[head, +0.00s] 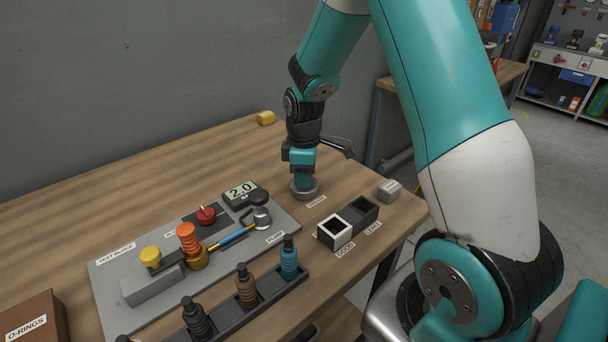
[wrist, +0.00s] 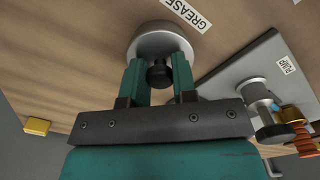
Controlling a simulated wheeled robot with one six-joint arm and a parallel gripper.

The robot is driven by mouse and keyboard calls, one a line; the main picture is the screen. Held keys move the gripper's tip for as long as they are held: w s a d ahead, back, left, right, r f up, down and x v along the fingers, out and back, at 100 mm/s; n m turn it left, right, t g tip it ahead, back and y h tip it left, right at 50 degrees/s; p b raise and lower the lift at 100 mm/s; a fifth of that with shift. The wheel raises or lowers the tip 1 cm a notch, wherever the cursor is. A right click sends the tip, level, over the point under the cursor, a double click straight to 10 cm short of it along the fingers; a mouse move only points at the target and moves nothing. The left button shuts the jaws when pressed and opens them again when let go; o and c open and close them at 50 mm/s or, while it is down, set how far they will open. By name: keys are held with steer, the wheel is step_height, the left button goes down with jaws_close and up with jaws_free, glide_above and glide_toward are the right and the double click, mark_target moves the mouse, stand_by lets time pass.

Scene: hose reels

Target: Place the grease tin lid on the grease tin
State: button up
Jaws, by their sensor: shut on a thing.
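The grease tin (head: 304,191) is a low, round silver-grey thing on the wooden table, beside the GREASE label. My gripper (head: 303,178) points straight down right over it. In the wrist view, my gripper's teal fingers (wrist: 159,66) are shut on the black knob of the grease tin lid (wrist: 159,74). A round silver rim (wrist: 150,42) shows around the knob and fingertips. The lid is at the tin's top, lined up with it as far as I can see. The fingers hide much of it, and I cannot tell whether it rests on the tin or hovers just above.
Small open boxes (head: 335,232) and a grey block (head: 389,190) stand to the right. A yellow block (head: 266,118) sits at the back edge. The table behind the tin is clear.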

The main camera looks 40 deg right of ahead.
steer(key=o, duration=0.9)
steer(key=shift+f, duration=0.1)
step_height(320, 180, up, 12)
steer(key=s+a+r+m+y, duration=0.1)
steer(key=s+a+r+y, duration=0.1)
steer(key=s+a, duration=0.9)
steer(key=s+a+r+m+y, duration=0.1)
steer(key=s+a+r+y, duration=0.1)
steer(key=s+a, duration=0.9)
steer(key=shift+s+a+r, duration=0.15)
steer(key=shift+a+r, duration=0.1)
steer(key=shift+r, duration=0.2)
